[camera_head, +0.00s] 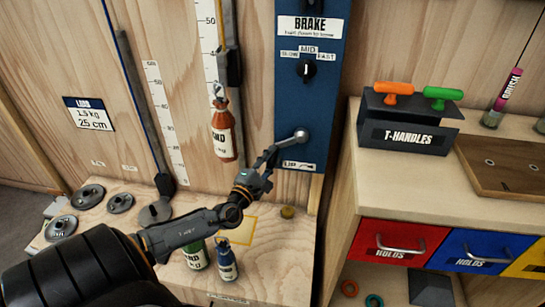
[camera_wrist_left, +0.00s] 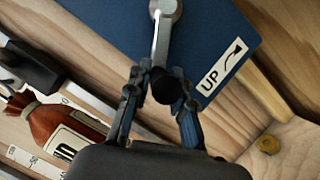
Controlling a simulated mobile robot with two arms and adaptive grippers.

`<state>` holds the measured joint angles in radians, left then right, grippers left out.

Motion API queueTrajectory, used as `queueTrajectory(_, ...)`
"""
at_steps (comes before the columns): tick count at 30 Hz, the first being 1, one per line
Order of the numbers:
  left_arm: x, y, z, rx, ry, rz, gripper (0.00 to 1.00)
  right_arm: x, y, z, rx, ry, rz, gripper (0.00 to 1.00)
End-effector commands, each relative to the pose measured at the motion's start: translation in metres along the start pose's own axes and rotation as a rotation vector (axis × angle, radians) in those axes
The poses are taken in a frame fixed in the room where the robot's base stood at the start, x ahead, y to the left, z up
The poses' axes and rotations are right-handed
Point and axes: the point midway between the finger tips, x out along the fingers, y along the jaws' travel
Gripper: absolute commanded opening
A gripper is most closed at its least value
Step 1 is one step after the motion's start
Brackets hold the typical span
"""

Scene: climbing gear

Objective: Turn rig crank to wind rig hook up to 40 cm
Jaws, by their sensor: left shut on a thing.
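The rig crank (camera_head: 301,135) is a grey metal arm on the lower blue panel, beside an UP arrow label. In the head view it slants down and left from its pivot. My left gripper (camera_head: 266,163) is shut around its dark knob (camera_wrist_left: 165,86), which shows between the fingers in the wrist view. The rig hook (camera_head: 218,91) hangs below a dark block, with a rust-brown sand bag (camera_head: 223,132) on it in front of the white height scale (camera_head: 208,42). The exact hook reading is not legible. My right gripper is not in view.
A brake dial (camera_head: 306,69) sits above the crank. Green (camera_head: 195,254) and blue (camera_head: 227,262) bags stand on the wooden base below my arm. Grey weight discs (camera_head: 88,196) lie at left. A T-handle rack (camera_head: 405,130) and coloured drawers (camera_head: 400,243) are at right.

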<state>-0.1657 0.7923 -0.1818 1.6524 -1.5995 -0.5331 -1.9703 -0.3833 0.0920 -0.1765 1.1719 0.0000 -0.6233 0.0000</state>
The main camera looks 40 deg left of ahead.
Motion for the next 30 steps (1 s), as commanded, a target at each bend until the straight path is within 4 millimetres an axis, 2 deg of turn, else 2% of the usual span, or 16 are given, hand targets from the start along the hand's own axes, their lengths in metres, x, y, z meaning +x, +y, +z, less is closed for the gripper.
queueTrajectory(1, 0.0035, 0.01, -0.0001, 0.001, 0.002, 0.021, 0.0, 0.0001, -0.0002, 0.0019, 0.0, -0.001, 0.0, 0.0)
queueTrajectory(16, 0.004, 0.0112, 0.0007, 0.0, -0.001, 0.023, 0.0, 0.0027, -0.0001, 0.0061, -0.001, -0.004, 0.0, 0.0)
queueTrajectory(17, 0.004, 0.0112, 0.0008, 0.0, -0.001, 0.023, 0.24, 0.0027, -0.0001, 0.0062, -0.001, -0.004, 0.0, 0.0)
queueTrajectory(20, 0.0038, 0.0105, 0.0011, 0.0, -0.001, 0.021, 0.44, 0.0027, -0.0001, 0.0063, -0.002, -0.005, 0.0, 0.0)
queueTrajectory(30, -0.0002, 0.0051, 0.0004, -0.001, 0.0, 0.009, 0.45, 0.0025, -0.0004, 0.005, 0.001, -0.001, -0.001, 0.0)
